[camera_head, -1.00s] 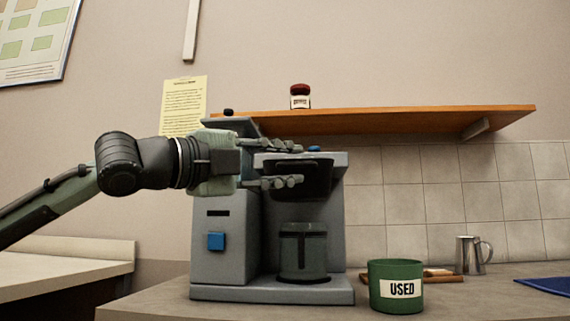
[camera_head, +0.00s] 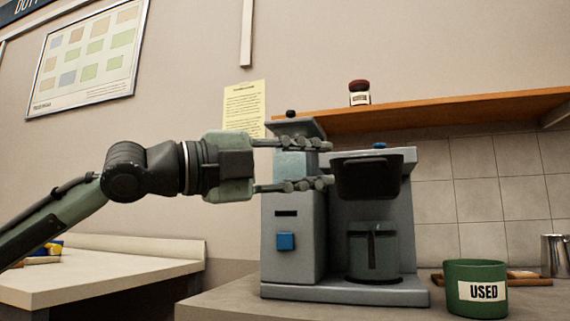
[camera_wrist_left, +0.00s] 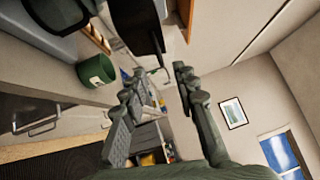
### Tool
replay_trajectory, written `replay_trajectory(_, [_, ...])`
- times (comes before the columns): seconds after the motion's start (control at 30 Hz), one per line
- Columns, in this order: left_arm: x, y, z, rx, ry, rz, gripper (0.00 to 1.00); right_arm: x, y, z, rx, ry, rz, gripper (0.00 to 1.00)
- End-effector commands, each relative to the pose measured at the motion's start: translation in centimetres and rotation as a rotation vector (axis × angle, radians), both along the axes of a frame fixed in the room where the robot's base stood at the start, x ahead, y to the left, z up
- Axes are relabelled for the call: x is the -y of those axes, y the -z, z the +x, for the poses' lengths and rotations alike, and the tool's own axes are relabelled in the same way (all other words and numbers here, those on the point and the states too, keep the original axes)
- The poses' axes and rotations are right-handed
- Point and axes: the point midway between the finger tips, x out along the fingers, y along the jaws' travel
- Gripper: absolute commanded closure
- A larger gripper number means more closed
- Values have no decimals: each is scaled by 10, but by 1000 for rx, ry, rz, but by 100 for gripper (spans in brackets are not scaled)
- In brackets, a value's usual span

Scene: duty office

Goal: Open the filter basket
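The grey coffee machine (camera_head: 293,220) stands on the counter. Its black filter basket (camera_head: 368,177) sits under the machine's head, above the glass pot (camera_head: 372,252). Whether the basket is swung out at all, I cannot tell. My left gripper (camera_head: 326,164) comes in from the left, fingers spread apart and empty, in front of the machine's left column and left of the basket. In the left wrist view, the open fingers (camera_wrist_left: 155,82) have nothing between them; a dark part of the machine (camera_wrist_left: 60,12) is at the upper left. My right gripper does not show.
A green can marked USED (camera_head: 476,290) stands right of the machine, with a metal jug (camera_head: 555,256) beyond. A wooden shelf (camera_head: 450,110) carrying a jar (camera_head: 359,93) is above. Another worktop (camera_head: 100,277) lies at the left.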

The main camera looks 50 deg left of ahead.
Motion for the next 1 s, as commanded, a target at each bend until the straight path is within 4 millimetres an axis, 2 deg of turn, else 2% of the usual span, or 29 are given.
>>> replay_trajectory(0.1, [-5,1,-20,5,-3,1,71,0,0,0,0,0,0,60])
replay_trajectory(0.33, [-10,4,-40,2,0,1,71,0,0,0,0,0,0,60])
replay_trajectory(1.0, [-10,5,-43,0,2,1,71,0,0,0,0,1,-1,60])
